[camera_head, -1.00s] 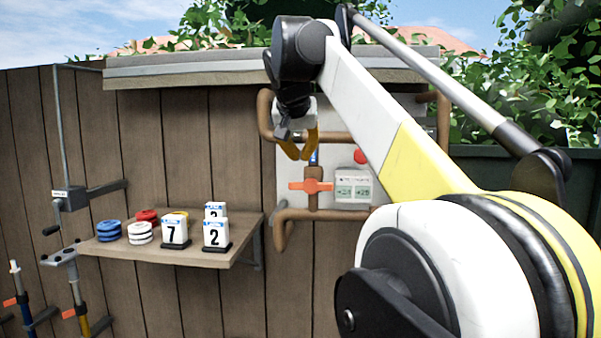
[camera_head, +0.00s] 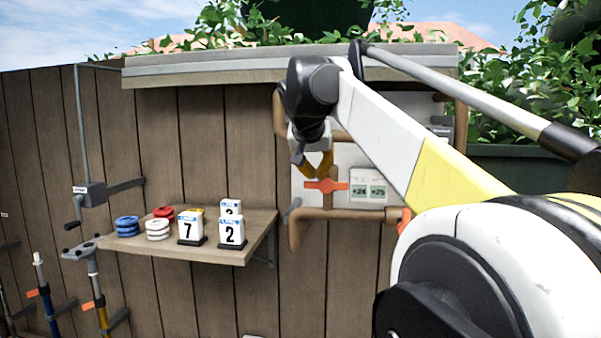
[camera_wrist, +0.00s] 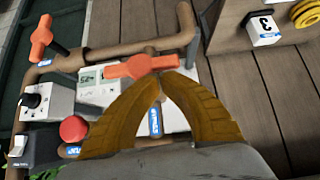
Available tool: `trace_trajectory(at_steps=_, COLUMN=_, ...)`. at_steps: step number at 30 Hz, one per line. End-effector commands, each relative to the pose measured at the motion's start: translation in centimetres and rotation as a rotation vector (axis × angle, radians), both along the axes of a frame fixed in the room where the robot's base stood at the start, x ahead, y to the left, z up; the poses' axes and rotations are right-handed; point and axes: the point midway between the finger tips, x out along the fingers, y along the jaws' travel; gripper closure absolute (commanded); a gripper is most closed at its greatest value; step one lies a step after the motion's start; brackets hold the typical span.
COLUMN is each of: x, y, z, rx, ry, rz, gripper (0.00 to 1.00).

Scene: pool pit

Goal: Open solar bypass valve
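An orange valve handle (camera_head: 325,185) lies horizontal on the pipework, crosswise to a short upright pipe. It also shows in the wrist view (camera_wrist: 140,67), with a blue label (camera_wrist: 155,122) on the pipe beside it, seen between my fingers. My gripper (camera_head: 319,176) points down just above this handle. In the wrist view my gripper's yellow fingertips (camera_wrist: 160,82) come together at the handle's near edge, with nothing seen held between them. I cannot tell whether they touch the handle. A second orange handle (camera_wrist: 40,38) stands on another pipe; which one is the bypass is not readable.
A temperature display (camera_head: 368,186) and a red button (camera_wrist: 73,128) sit close by the handle. Brown pipes (camera_head: 345,215) surround it. A wooden shelf (camera_head: 180,247) with number blocks (camera_head: 191,226) and coloured discs (camera_head: 127,226) is to the left. A roof edge (camera_head: 230,73) overhangs above.

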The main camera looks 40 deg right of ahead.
Motion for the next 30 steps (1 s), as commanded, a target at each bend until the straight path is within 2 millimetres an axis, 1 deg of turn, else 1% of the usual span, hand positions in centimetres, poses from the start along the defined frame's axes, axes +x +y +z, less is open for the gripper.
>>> trace_trajectory(at_steps=30, x=0.54, y=0.44, z=-0.59, rx=-0.130, ry=0.153, rz=0.000, gripper=1.00)
